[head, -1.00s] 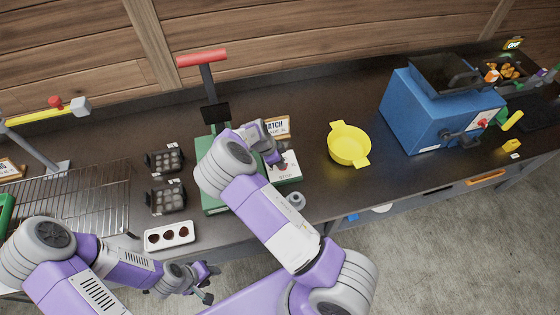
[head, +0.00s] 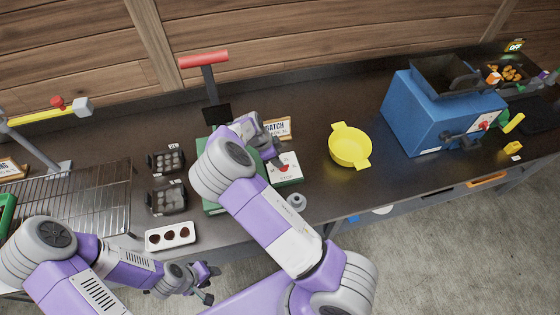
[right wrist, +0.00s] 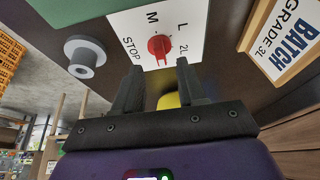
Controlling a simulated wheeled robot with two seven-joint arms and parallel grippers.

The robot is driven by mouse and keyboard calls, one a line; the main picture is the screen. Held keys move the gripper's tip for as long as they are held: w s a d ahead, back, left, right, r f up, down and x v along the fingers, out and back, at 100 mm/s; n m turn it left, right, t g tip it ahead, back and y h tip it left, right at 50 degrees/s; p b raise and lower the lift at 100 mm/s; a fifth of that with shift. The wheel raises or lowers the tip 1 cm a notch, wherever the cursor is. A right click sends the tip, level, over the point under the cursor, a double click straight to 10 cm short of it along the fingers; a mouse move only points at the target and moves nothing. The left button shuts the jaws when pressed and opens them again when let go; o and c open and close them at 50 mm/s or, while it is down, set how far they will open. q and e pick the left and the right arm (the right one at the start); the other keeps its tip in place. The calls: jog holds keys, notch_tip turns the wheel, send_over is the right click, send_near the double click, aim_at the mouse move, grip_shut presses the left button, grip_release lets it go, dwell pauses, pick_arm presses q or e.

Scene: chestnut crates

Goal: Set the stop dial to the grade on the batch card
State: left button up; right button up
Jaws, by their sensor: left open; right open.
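The stop dial is a small red knob (right wrist: 160,47) on a white plate (right wrist: 197,18) marked STOP, M, L and 2L. I cannot tell which mark it points to. The plate also shows in the head view (head: 288,174) on a green machine (head: 212,208). The batch card (right wrist: 284,38) reads "BATCH GRADE 3L". It stands behind the plate in the head view (head: 285,130). My right gripper (right wrist: 158,76) is open and empty, its fingertips just short of the knob and either side of it. My left gripper (head: 212,284) is open and empty near the counter's front edge.
A grey round knob (head: 297,202) sticks out by the plate. A red-handled lever (head: 204,60) rises behind the machine. A yellow bowl (head: 350,148) and a blue machine (head: 425,115) stand to the right. Black trays (head: 150,198) and a white tray (head: 155,240) lie left.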

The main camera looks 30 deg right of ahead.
jog(key=shift+v, duration=1.6)
